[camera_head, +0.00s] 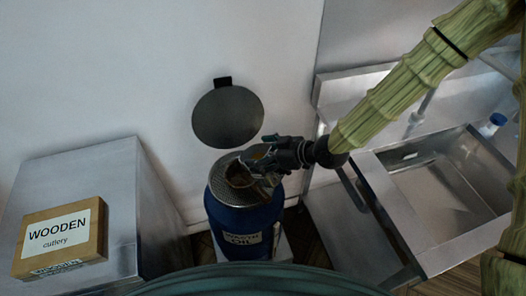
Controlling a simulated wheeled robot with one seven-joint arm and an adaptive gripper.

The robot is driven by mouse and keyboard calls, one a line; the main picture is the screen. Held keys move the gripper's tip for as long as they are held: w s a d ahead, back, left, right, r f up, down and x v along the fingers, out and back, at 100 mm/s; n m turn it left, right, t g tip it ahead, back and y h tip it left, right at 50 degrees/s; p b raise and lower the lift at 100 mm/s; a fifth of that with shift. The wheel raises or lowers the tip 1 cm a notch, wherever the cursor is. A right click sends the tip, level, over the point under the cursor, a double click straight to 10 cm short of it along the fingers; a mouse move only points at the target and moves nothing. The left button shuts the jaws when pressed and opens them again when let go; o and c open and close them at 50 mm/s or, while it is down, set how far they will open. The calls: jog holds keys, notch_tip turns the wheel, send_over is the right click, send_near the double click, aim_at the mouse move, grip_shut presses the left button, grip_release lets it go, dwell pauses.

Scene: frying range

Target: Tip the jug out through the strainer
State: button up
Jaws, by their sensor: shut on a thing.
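The jug (239,177) is a small brownish vessel, held over the top of a blue drum. My gripper (262,165) is shut on the jug and comes in from the right. The jug looks tilted, with its open mouth toward the lower left; I cannot tell whether anything runs from it. The strainer (223,189) is a perforated grey metal disc across the drum's mouth, partly hidden by the jug and gripper. The blue drum (232,216) stands upright with a label reading OIL.
A round dark lid (228,117) stands raised behind the drum. A metal cabinet (95,180) at left carries a wooden cutlery box (98,235). A steel sink (430,185) is at right, with a blue-capped item (495,121) at its far edge.

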aim_at(247, 155)
jog(key=shift+w+a+f+g+h+p, duration=0.15)
jog(key=shift+a+g+h+p, duration=0.25)
jog(key=shift+h+p, duration=0.65)
jog(key=shift+w+a+g+h+p, duration=0.15)
jog(key=shift+a+g+h+p, duration=0.2)
jog(key=shift+h+p, duration=0.7)
jog(key=shift+w+a+f+g+h+p, duration=0.2)
jog(key=shift+a+f+g+h+p, duration=0.2)
jog(key=shift+f+h+p, duration=0.25)
jog(key=shift+w+a+f+g+h+p, duration=0.15)
jog(key=shift+a+f+g+h+p, duration=0.2)
jog(key=shift+f+h, duration=0.35)
jog(key=shift+a+f+p, duration=0.1)
jog(key=shift+a+p, duration=0.05)
jog(key=shift+p, duration=0.15)
jog(key=shift+w+a+r+g+h+p, duration=0.25)
jog(key=shift+a+h+p, duration=0.25)
jog(key=shift+h+p, duration=0.45)
jog(key=shift+w+a+p, duration=0.1)
jog(key=shift+a+p, duration=0.1)
jog(key=shift+p, duration=0.35)
jog(key=shift+w+a+g+h+p, duration=0.25)
jog(key=shift+a+g+h+p, duration=0.4)
jog(key=shift+h, duration=0.65)
jog(key=shift+w+a+f+g+h+b, duration=0.1)
jog(key=shift+w+a+g+h+b, duration=0.1)
jog(key=shift+a+g+h+b, duration=0.3)
jog(key=shift+w+a+f+h+b, duration=0.15)
jog(key=shift+a+h, duration=0.15)
jog(key=shift+h, duration=0.4)
